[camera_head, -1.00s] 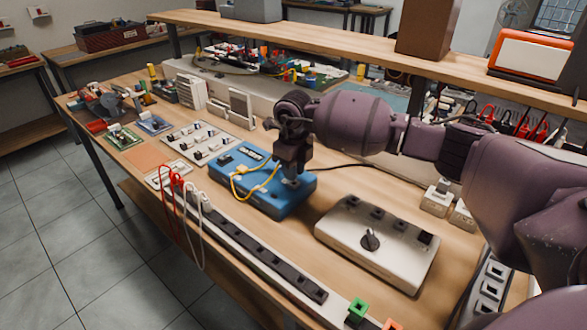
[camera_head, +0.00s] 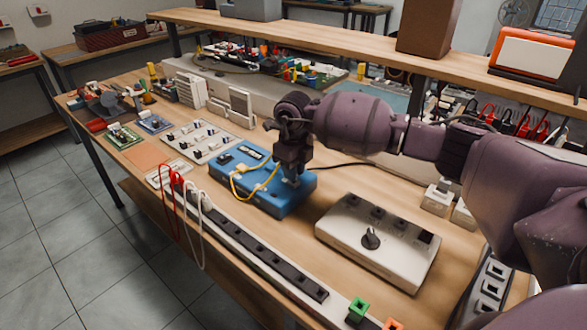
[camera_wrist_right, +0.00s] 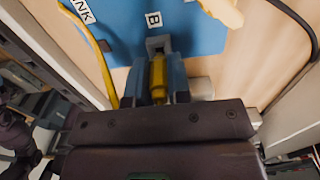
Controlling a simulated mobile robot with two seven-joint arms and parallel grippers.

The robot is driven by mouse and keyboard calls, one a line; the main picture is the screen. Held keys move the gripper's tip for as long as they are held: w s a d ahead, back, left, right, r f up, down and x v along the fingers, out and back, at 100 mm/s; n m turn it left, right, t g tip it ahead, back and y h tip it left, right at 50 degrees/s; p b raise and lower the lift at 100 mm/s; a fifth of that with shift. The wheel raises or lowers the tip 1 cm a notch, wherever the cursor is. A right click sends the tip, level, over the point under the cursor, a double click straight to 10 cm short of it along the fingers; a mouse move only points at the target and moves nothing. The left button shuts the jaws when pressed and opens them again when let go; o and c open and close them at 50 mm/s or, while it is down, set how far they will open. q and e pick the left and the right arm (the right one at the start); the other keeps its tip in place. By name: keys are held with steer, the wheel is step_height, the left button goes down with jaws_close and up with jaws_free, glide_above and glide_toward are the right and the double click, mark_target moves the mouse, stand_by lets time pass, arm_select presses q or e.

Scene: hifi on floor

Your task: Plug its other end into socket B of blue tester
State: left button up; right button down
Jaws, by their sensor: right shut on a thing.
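The blue tester (camera_head: 228,178) lies on the bench, with a yellow cable (camera_head: 238,188) looping over its top. My right gripper (camera_head: 291,180) points down at the tester's right end. In the right wrist view the gripper (camera_wrist_right: 158,82) is shut on a yellow plug (camera_wrist_right: 158,76). The plug points at the grey socket B (camera_wrist_right: 158,43), just below the "B" label (camera_wrist_right: 154,20). Its tip is at the socket's mouth; I cannot tell how deep it sits. My left gripper is not in view.
A white box with a knob (camera_head: 378,240) stands to the right of the tester. A long black socket strip (camera_head: 262,249) runs along the front edge, with red leads (camera_head: 168,205) and white leads at its left. A raised shelf (camera_head: 340,50) spans the back.

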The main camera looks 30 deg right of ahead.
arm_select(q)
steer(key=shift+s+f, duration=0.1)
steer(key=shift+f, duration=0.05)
arm_select(e)
steer(key=shift+f, duration=0.2)
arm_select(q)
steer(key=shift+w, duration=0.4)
arm_select(e)
steer(key=shift+f, duration=0.25)
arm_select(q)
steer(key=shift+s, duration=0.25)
arm_select(e)
steer(key=shift+f, duration=0.1)
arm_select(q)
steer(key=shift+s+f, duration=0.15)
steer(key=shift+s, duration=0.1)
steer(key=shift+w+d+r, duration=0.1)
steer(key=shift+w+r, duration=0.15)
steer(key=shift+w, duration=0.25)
arm_select(e)
steer(key=shift+f, duration=0.1)
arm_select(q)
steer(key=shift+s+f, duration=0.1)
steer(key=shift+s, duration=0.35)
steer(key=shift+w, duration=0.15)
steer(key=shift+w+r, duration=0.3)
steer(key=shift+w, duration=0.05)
arm_select(e)
steer(key=shift+f, duration=0.1)
